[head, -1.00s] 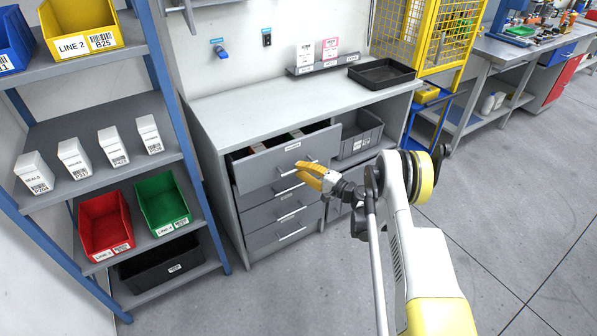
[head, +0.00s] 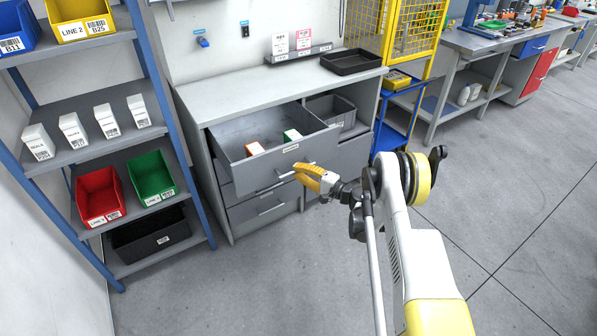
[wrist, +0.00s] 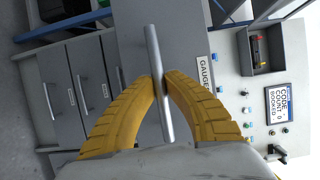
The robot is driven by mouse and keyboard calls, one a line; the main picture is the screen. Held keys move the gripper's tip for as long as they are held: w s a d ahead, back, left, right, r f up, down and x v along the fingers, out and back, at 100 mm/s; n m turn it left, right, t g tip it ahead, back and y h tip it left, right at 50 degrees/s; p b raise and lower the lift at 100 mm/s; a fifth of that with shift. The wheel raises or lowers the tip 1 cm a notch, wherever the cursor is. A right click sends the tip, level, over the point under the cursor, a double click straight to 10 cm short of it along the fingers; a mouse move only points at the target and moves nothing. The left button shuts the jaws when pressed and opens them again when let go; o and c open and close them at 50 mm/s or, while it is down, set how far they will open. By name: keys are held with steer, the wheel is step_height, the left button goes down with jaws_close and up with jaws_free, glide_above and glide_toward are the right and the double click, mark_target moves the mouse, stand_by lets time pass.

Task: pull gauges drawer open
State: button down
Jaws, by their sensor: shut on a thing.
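The gauges drawer (head: 254,171) is the top grey drawer of the cabinet and stands well out from it. An orange-and-white box (head: 254,149) and a green-and-white box (head: 291,136) lie inside. My gripper (head: 298,171) has its yellow fingers at the drawer's bar handle, at the front panel's right part. In the wrist view the fingers (wrist: 163,88) close around the metal handle (wrist: 157,75), and a label reading "GAUGE" (wrist: 205,73) shows beside it on the drawer front.
Closed drawers (head: 264,207) lie below. A grey bin (head: 332,111) sits on the cabinet's right shelf, and a black tray (head: 351,61) lies on the worktop. A blue-framed rack (head: 183,140) stands at left. The floor in front is clear.

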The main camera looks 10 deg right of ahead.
steer(key=shift+a, duration=0.15)
steer(key=c, duration=1.4)
jaws_free()
steer(key=v, duration=1.2)
steer(key=shift+w, duration=0.1)
